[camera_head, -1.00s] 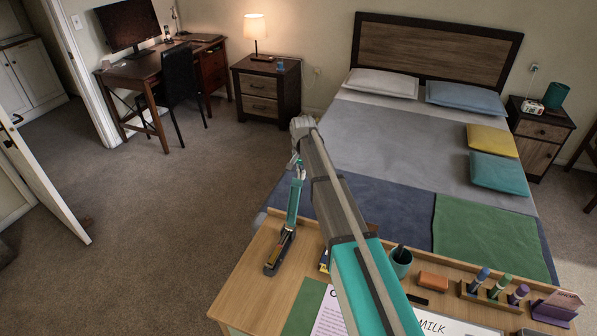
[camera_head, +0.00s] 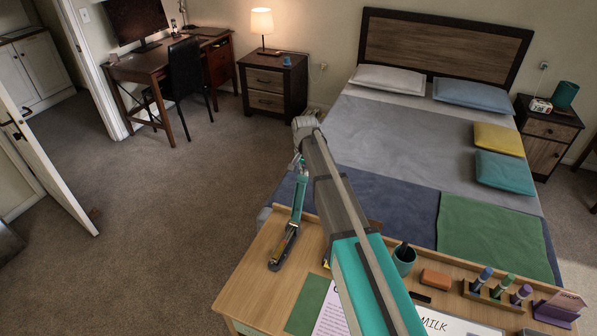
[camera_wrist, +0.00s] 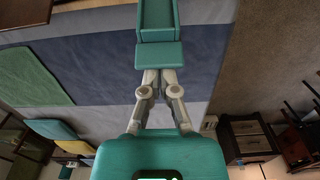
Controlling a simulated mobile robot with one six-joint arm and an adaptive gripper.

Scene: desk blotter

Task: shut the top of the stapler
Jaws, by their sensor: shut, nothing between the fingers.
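The stapler stands on the wooden desk near its left edge. Its dark base (camera_head: 283,249) lies on the desk, and its teal top (camera_head: 299,198) is swung up steeply, so the stapler is open. My gripper (camera_head: 300,170) is at the raised end of the top, beyond the stapler from the head camera. In the wrist view, the fingers of my gripper (camera_wrist: 160,75) are shut together with nothing between them. Their tips are at the end of the teal top (camera_wrist: 158,55), touching it or very close. The base is hidden in the wrist view.
The desk (camera_head: 250,290) also holds a teal pen cup (camera_head: 404,262), an orange block (camera_head: 436,279), a rack with several markers (camera_head: 500,287) and papers. My arm crosses above the desk's middle. A bed (camera_head: 400,140) stands behind; open floor lies left.

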